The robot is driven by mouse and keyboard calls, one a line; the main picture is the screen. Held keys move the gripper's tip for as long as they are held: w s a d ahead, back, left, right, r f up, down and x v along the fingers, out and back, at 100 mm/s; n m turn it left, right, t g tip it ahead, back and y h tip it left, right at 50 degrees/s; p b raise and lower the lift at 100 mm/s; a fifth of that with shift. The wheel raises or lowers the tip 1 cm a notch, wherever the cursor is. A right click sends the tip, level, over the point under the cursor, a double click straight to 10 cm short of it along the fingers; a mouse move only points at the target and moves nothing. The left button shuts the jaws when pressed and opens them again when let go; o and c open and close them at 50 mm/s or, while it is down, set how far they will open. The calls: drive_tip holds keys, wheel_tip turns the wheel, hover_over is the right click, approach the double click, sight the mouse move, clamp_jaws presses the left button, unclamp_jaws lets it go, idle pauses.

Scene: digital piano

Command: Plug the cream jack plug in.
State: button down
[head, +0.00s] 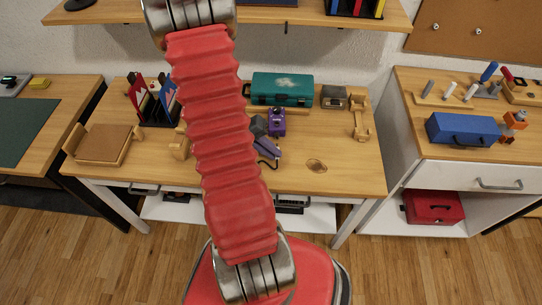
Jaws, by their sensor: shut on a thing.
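I cannot make out the cream jack plug in the head view. My red ribbed arm covers the middle of the picture, and its upper joint runs out at the top edge. My gripper does not show. A small purple box (277,121) stands on the middle table, just right of my arm. A dark grey-purple device (267,149) lies in front of it, partly behind my arm, with a thin dark cable by it. I cannot tell any socket at this size.
The middle table (335,178) holds a teal case (287,88), a grey box (333,97), a wooden stand (361,117), a wooden tray (103,144) and a dark rack (157,108). Its front right is mostly clear. A blue toolbox (462,129) is on the right cabinet. A shelf hangs above.

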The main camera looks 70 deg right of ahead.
drive_tip(key=shift+w+d, duration=0.15)
drive_tip(key=shift+d, duration=0.3)
drive_tip(key=shift+w+d, duration=0.25)
drive_tip(key=shift+d, duration=0.5)
drive_tip(key=shift+w+d, duration=0.2)
drive_tip(key=shift+d, duration=0.5)
idle(1.8)
drive_tip(key=c, duration=1.7)
unclamp_jaws()
drive_tip(key=shift+c, duration=0.2)
drive_tip(key=shift+w+r, duration=0.1)
drive_tip(key=shift+r, duration=0.05)
drive_tip(key=shift+v, duration=2.35)
drive_tip(key=shift+w+r, duration=0.1)
drive_tip(key=v, duration=1.3)
drive_tip(key=shift+w+r, duration=0.15)
drive_tip(key=shift+w, duration=0.05)
